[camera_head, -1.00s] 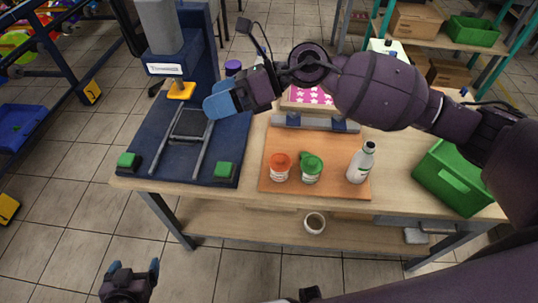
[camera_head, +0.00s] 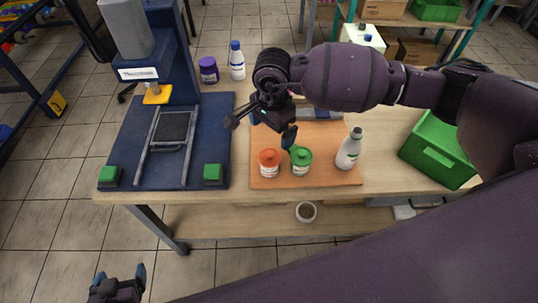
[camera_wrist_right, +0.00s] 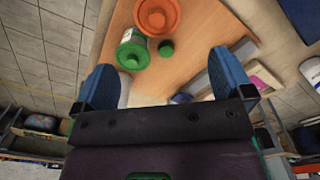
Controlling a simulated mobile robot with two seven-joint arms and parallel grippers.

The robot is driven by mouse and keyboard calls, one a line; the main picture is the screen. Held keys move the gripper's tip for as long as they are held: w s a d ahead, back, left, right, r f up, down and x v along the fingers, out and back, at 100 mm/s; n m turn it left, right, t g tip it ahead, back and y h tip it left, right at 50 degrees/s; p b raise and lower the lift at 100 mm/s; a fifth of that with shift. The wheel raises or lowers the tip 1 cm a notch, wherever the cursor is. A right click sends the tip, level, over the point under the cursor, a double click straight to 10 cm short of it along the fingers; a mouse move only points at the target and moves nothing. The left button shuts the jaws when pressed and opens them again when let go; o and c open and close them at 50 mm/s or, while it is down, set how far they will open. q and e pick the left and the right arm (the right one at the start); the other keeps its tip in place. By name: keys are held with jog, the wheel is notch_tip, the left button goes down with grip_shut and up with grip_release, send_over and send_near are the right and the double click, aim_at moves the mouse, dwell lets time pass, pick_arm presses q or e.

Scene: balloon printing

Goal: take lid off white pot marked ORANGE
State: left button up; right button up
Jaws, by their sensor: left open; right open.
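A white pot (camera_head: 269,171) with an orange lid (camera_head: 269,156) stands upright on the orange-brown board, its lid on. The orange lid also shows at the top of the right wrist view (camera_wrist_right: 157,15). Its label is too small to read. My right gripper (camera_head: 262,130) is open and empty, above and behind the pots, apart from them. In the right wrist view its blue fingers (camera_wrist_right: 165,80) are spread wide, with the orange lid beyond them. My left gripper (camera_head: 120,276) is open and empty, low at the lower left, in front of the table.
A pot with a green lid (camera_head: 301,155) stands close right of the orange-lidded one. A white bottle (camera_head: 348,150) stands further right on the board (camera_head: 320,181). A blue press base (camera_head: 125,145) lies left, a green crate (camera_head: 440,150) right. A purple jar (camera_head: 208,70) stands behind.

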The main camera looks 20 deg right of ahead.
aim_at(272, 152)
notch_tip(272, 152, down, 9)
jog(key=shift+s+r, duration=0.1)
jog(key=shift+r, duration=0.05)
dwell(0.4)
jog(key=c, duration=1)
